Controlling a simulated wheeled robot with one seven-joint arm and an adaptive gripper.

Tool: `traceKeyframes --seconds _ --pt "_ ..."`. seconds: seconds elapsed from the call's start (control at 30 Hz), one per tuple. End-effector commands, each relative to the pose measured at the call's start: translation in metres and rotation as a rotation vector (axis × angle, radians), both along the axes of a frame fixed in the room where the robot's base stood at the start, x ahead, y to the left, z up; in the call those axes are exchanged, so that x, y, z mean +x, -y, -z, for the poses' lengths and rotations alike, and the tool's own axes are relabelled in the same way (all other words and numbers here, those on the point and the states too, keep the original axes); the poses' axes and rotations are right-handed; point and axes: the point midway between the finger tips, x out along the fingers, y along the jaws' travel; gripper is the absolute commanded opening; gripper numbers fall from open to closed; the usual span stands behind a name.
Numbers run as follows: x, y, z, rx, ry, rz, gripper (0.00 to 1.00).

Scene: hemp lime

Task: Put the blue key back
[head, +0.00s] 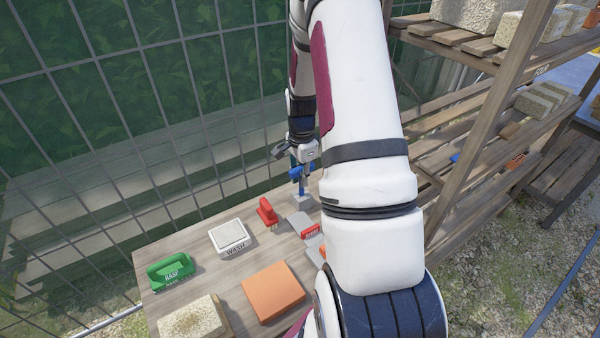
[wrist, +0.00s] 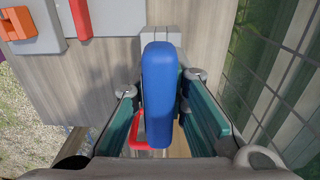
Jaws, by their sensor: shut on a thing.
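The blue key (head: 300,173) is upright in the head view, its stem pointing down toward a small grey block (head: 301,201) at the back of the bench. My gripper (head: 302,157) holds it from above. In the wrist view the key's rounded blue handle (wrist: 159,90) lies between my two fingers (wrist: 162,118), which are shut on it. A grey block (wrist: 165,36) shows just beyond the handle. I cannot tell whether the stem's lower end is in the block or just above it.
A red handled piece (head: 267,211) and a grey plate with a red part (head: 300,225) are close by. A green RASP block (head: 171,270), a WASH block (head: 230,237), an orange brick (head: 272,292) and a tan block (head: 194,320) lie nearer. A mesh fence (head: 130,120) stands behind; wooden shelves (head: 480,150) are right.

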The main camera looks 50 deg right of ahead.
Motion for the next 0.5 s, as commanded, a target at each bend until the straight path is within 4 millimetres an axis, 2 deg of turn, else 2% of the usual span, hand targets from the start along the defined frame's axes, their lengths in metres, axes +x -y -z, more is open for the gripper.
traceKeyframes --seconds 0.5 --pt "0.001 0.0 0.032 0.0 0.0 0.0 0.0"
